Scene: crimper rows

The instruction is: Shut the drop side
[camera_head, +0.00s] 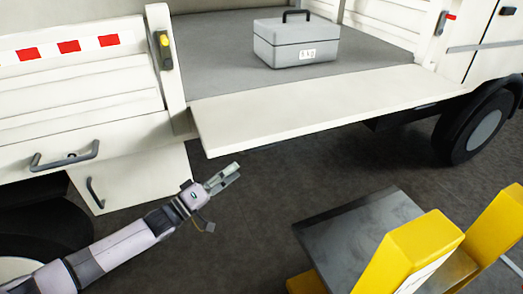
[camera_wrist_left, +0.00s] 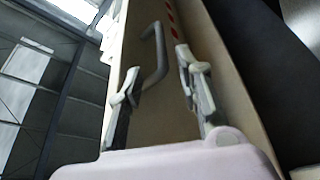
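The drop side (camera_head: 320,108) is a long white panel on the truck's side, folded down and open. It lies nearly flat, sticking out from the bed floor. My left gripper (camera_head: 223,176) is below and in front of its left corner, apart from it. In the left wrist view the two fingers of this gripper (camera_wrist_left: 162,88) stand apart with nothing between them. A grey bar handle (camera_wrist_left: 156,55) on a pale panel shows beyond them. A latch with a yellow button (camera_head: 164,45) is on the post left of the opening. My right gripper is out of view.
A grey metal box (camera_head: 296,45) with a black handle stands on the truck bed. A closed side panel (camera_head: 75,75) with red marks is at left. Yellow uprights (camera_head: 410,250) and a dark plate (camera_head: 355,225) stand at lower right. Dark floor lies between.

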